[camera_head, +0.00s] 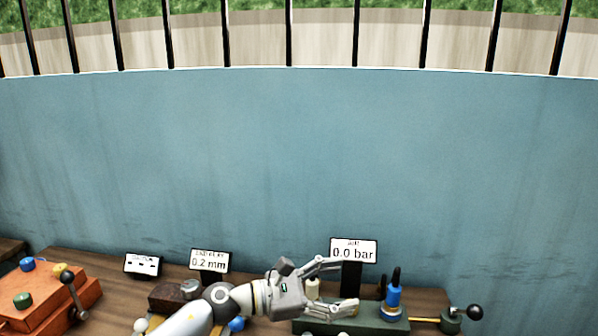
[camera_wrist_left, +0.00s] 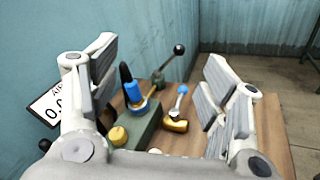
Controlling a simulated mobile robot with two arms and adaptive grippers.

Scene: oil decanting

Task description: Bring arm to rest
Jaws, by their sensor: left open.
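My left arm comes in from the bottom of the head view. My left gripper (camera_head: 338,285) is open, its fingers spread apart and pointing right, above the green block at the bench's right part. In the left wrist view the two fingers of the gripper (camera_wrist_left: 160,75) stand wide apart with nothing between their pads. Beyond and below them is the green block (camera_wrist_left: 141,130) with a blue fitting (camera_wrist_left: 133,92) and a yellow knob (camera_wrist_left: 118,136). My right gripper is not in view.
An orange box (camera_head: 55,292) with coloured knobs stands at the left. Signs reading 0.2 mm (camera_head: 210,261) and 0.0 bar (camera_head: 353,251) stand at the back. A black-knobbed lever (camera_head: 474,312) sticks out right. A blue wall (camera_head: 300,160) rises behind the bench.

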